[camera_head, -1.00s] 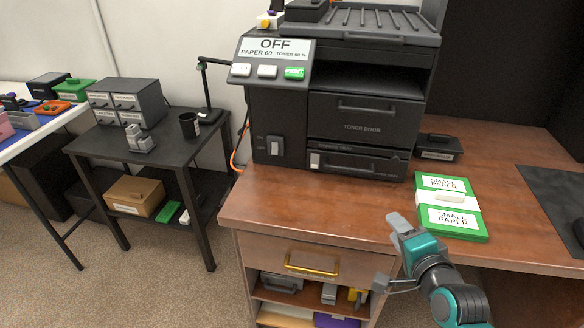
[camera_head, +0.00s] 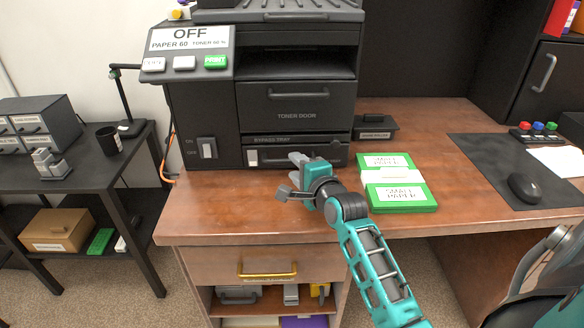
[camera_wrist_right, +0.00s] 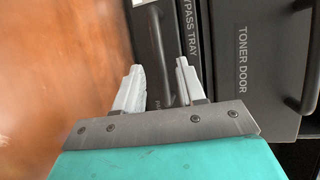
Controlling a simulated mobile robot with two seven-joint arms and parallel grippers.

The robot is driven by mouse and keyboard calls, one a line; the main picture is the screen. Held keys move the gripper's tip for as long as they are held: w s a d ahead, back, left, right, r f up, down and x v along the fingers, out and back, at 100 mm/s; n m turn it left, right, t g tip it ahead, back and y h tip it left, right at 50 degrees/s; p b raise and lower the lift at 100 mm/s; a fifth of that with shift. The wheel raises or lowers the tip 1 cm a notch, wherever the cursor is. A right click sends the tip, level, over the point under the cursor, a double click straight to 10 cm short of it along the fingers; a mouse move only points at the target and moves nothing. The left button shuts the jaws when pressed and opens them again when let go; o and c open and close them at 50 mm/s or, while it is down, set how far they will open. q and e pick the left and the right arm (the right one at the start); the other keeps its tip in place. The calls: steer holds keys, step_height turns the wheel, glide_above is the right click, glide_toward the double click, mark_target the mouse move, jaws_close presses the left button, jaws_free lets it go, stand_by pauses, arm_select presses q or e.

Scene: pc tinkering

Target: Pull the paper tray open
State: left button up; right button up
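The black printer (camera_head: 297,95) stands on the wooden desk. My left gripper is out of view.
Green packs of small paper (camera_head: 397,183) lie on the desk to the right of the gripper. A dark mat with a mouse (camera_head: 524,188) is farther right. A desk drawer with a gold handle (camera_head: 267,270) is below. Bare desk lies left of the gripper.

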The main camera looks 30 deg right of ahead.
steer(key=shift+x, duration=1.5)
jaws_close()
